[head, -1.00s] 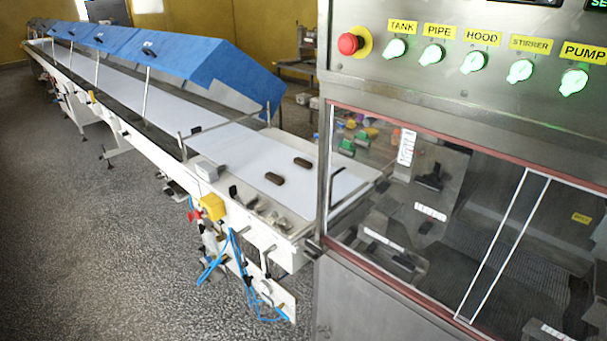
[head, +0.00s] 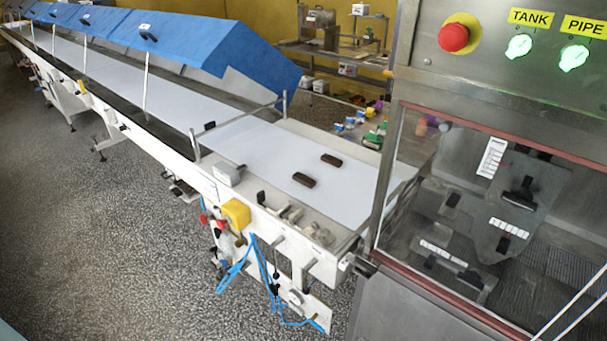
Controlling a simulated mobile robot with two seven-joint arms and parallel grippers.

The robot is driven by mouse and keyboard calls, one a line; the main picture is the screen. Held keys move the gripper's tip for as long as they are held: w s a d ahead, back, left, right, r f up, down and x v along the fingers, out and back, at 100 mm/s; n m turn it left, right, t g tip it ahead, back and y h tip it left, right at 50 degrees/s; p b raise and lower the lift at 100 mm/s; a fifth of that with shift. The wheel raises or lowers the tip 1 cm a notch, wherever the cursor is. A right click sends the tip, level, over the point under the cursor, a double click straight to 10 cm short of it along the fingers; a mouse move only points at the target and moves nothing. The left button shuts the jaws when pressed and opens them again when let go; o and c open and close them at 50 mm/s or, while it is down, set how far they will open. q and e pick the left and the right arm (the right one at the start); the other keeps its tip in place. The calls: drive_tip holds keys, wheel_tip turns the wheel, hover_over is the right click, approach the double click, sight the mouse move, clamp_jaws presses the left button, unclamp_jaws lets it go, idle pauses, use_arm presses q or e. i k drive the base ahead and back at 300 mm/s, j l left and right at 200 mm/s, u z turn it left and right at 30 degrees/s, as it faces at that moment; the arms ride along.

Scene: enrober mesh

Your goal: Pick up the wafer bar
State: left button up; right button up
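Two dark brown bars lie apart on the white conveyor belt (head: 262,150), near its right end. The nearer bar (head: 304,180) lies a little left of and in front of the farther bar (head: 331,160). I cannot tell from their look which one is the wafer bar. Neither of my grippers is in the head view.
A steel cabinet with a red emergency button (head: 453,38), green-lit knobs and a clear window stands at the right. Blue hoods (head: 190,42) cover the belt farther back. A yellow box (head: 236,213) and hoses are on the near side. The grey floor (head: 110,240) at the left is clear.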

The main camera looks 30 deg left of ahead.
sight(309, 183)
drive_tip(key=i+j+z, duration=0.15)
drive_tip(key=j, duration=1.5)
drive_tip(key=j+z, duration=0.1)
drive_tip(key=j, duration=1.55)
drive_tip(key=i, duration=0.05)
